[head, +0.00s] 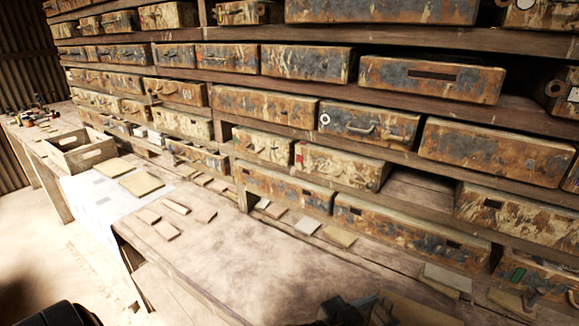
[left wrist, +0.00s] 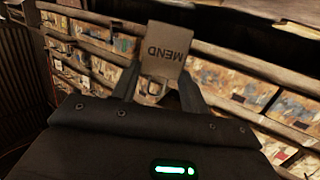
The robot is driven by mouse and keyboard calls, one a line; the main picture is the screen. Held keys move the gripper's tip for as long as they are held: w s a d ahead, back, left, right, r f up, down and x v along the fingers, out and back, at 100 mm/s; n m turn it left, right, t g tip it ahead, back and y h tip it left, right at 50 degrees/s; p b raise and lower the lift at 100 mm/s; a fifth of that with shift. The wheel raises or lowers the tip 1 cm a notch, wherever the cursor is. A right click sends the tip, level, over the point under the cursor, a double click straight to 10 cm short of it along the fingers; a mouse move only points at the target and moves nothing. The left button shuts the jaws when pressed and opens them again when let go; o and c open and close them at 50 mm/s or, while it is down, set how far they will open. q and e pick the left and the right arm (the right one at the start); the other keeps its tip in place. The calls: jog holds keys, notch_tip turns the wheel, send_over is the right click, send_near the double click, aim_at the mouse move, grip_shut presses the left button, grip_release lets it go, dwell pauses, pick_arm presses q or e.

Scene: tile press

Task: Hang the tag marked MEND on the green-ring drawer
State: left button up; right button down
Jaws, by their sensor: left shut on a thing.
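The tag marked MEND (left wrist: 166,52) is a tan-grey plate in the left wrist view, its lettering upside down. My left gripper (left wrist: 158,88) is shut on it, and the tag stands out beyond the fingertips. In the head view only dark parts show at the bottom edge, and I cannot make out the jaws or tag there. A drawer at the lower right (head: 540,279) carries a green patch (head: 518,274); whether it is a ring I cannot tell. Another drawer (head: 369,125) has a white ring at its left end. My right gripper is not seen.
Rusty, paint-worn drawers fill the wooden shelves, with one empty slot (head: 418,188) at right. The bench (head: 225,262) below holds loose tan and grey plates, a wooden crate (head: 82,152) and white sheets. The bench's front middle is largely clear.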

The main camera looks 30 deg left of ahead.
pick_arm(q)
jog(key=w+a+r+n+y+p, duration=0.2)
jog(key=a+r, duration=0.3)
jog(key=a, duration=0.7)
jog(key=w+a+r+n+t+y+p, duration=0.1)
jog(key=a+r+p, duration=0.4)
jog(key=a, duration=0.8)
jog(key=w+a+r+n+t+y+p, duration=0.1)
jog(key=w+a+r+y+p, duration=0.3)
jog(key=a, duration=0.9)
notch_tip(320, 180, up, 3)
jog(key=shift+w+r+n+y, duration=0.15)
jog(key=shift+w+n+y, duration=0.3)
jog(key=shift+n, duration=0.45)
jog(key=shift+w+a, duration=0.1)
